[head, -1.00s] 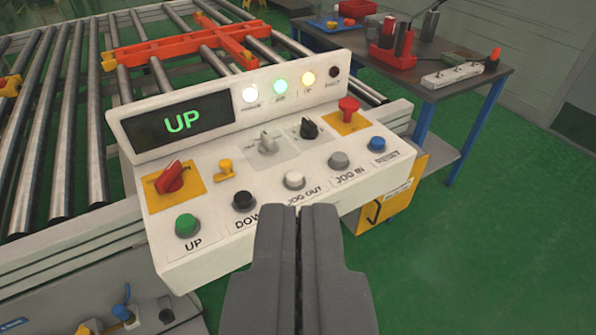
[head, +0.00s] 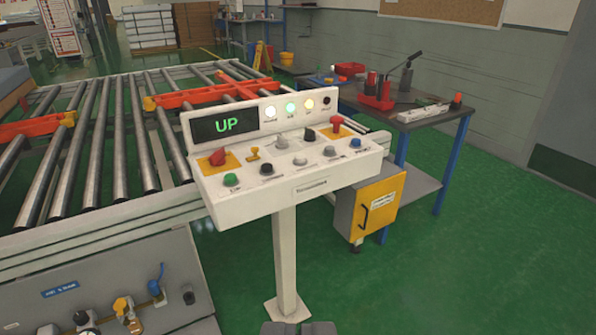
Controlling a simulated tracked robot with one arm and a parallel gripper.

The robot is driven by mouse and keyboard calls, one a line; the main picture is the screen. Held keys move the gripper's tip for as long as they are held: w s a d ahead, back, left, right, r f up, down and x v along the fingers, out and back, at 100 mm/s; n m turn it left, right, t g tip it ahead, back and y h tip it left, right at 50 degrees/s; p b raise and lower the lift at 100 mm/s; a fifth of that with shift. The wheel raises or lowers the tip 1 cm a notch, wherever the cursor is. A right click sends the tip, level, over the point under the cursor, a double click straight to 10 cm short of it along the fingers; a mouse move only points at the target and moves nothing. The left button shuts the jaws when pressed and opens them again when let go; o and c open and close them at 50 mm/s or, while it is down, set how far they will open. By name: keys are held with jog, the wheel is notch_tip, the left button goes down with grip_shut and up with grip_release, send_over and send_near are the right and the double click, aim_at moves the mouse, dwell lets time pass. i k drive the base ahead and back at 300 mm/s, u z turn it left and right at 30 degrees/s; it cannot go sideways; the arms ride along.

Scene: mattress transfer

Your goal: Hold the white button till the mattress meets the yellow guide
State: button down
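The white control panel (head: 290,187) stands on a post in the middle of the view, its display reading UP. The white button (head: 299,162) is in its front row, between the black and grey buttons. Nothing touches it. A blue-topped block (head: 12,88), perhaps the mattress, is cut off at the left edge. I cannot tell which part is the yellow guide; a yellow upright (head: 262,56) shows behind the rollers.
A roller conveyor (head: 105,218) with orange bars (head: 215,93) lies behind and left of the panel. A workbench (head: 425,122) with tools and a yellow cabinet (head: 372,212) stand to the right. The green floor is open at lower right.

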aim_at(300, 158)
jog(key=k, duration=0.2)
jog(key=z, duration=0.45)
jog(key=i, duration=2.05)
jog(key=u, duration=0.85)
